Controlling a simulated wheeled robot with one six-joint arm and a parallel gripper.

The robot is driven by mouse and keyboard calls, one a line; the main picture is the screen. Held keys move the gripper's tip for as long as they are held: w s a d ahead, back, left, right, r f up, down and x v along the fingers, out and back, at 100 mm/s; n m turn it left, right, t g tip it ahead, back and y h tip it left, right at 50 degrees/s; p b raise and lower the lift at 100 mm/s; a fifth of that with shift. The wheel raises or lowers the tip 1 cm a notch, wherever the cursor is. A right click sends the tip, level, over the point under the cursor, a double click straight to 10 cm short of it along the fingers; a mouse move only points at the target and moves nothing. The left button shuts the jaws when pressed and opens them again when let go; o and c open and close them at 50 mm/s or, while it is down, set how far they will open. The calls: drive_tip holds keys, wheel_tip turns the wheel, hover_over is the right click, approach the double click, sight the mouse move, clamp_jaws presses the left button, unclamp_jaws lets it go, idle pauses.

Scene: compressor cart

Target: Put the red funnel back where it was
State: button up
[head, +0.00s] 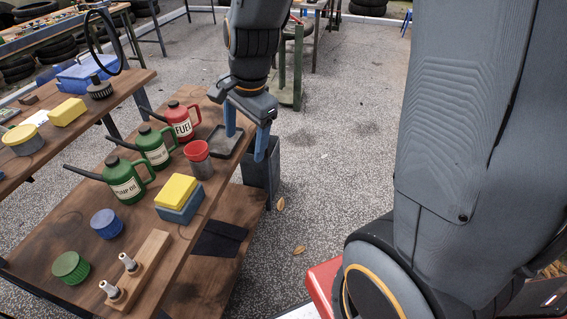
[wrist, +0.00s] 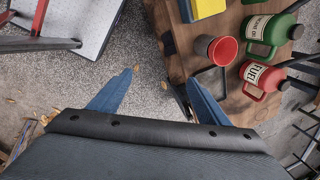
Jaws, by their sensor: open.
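The red funnel (head: 197,150) sits upright in the top of a grey cup-like holder (head: 202,169) near the right edge of the wooden table. The funnel's open mouth also shows in the wrist view (wrist: 223,50). My gripper (head: 246,133) is open and empty, just beyond the funnel and to its right. In the wrist view the fingers (wrist: 160,82) point toward the table edge, one over the table and one over the floor. Nothing is between them, and they are apart from the funnel.
A dark square tray (head: 218,147) lies on the table beside the funnel. A red fuel can (head: 181,124), green cans (head: 154,147) and a yellow-and-blue block (head: 178,194) stand close by. A wooden block with metal fittings (head: 134,272) is nearer. Open floor lies right of the table.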

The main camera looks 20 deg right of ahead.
drive_tip(key=s+d+f+n, duration=0.1)
drive_tip(key=s+d+n, duration=0.2)
drive_tip(key=s+n, duration=0.2)
drive_tip(key=s+d+f+n+h, duration=0.1)
drive_tip(key=s+d+n, duration=0.2)
drive_tip(key=n, duration=0.5)
drive_tip(key=shift+s+g, duration=0.4)
drive_tip(key=shift+s, duration=0.5)
drive_tip(key=shift+a+f, duration=0.1)
